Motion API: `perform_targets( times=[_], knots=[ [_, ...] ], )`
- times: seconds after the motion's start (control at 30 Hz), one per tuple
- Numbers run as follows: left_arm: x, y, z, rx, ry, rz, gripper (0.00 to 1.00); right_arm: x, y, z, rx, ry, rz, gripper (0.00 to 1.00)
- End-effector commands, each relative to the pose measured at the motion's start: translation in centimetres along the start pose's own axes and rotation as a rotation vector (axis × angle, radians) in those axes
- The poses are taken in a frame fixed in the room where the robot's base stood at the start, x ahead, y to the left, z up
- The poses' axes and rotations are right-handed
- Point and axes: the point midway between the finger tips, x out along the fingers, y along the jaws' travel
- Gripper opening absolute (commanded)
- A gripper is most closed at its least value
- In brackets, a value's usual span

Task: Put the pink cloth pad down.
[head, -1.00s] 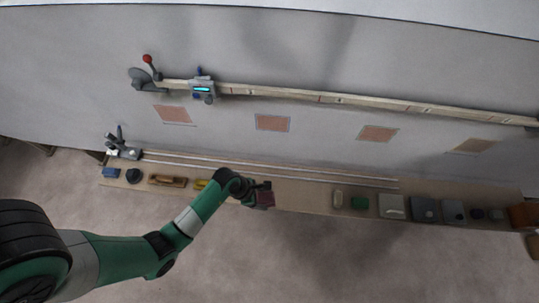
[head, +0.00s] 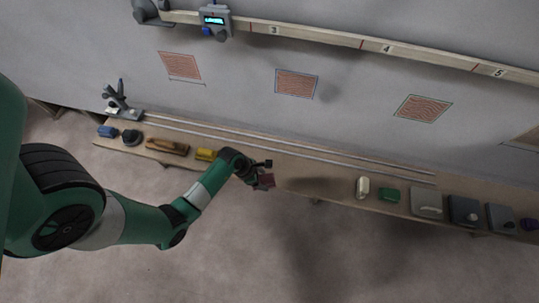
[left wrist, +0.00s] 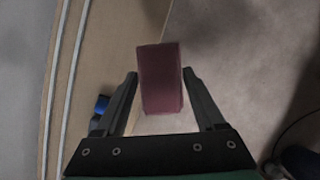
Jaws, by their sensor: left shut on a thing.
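The pink cloth pad (head: 266,181) is a dull dark-pink block at the front edge of the long wooden shelf, near its middle. My left gripper (head: 262,174) is shut on it. In the left wrist view the pad (left wrist: 160,78) sits between the two fingertips (left wrist: 160,76) and overlaps the shelf's edge, with floor to its right. I cannot tell whether the pad touches the shelf. My right gripper is not in view.
The shelf (head: 315,182) has a bare stretch right of the pad. Left of it lie a yellow block (head: 206,154) and a brown wooden tool (head: 167,147). To the right are a cream block (head: 362,187), a green block (head: 389,194) and grey pads (head: 426,202).

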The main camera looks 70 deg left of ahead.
Motion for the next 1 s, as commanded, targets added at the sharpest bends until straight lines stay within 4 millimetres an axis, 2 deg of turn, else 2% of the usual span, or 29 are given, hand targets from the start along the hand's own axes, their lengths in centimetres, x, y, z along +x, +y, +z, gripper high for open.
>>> perform_targets(
  times=[0.03,0.07,0.2,0.3,0.4,0.67,0.87,1.0],
  knots=[
    [2.0,1.2,-0.3,-0.001,-0.005,0.006,0.27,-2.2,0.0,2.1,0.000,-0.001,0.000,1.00],
    [2.0,2.1,0.1,-0.003,-0.003,0.005,0.27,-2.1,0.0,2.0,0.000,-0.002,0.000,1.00],
    [4.5,5.6,0.7,-0.002,-0.001,0.001,0.27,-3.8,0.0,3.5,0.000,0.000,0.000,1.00],
    [7.0,7.2,0.4,-0.002,0.000,-0.001,0.27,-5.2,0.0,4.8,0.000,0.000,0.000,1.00],
    [8.3,8.4,0.4,-0.001,0.000,0.000,0.27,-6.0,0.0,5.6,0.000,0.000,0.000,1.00],
    [8.9,9.1,0.5,0.000,0.000,0.000,0.27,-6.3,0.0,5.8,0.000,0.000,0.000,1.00],
    [12.0,9.4,-0.7,-0.001,0.001,-0.002,0.27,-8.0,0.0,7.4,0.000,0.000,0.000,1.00],
    [12.1,9.5,-0.7,0.000,0.000,0.000,0.27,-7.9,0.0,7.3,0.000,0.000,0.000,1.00]
  ],
)
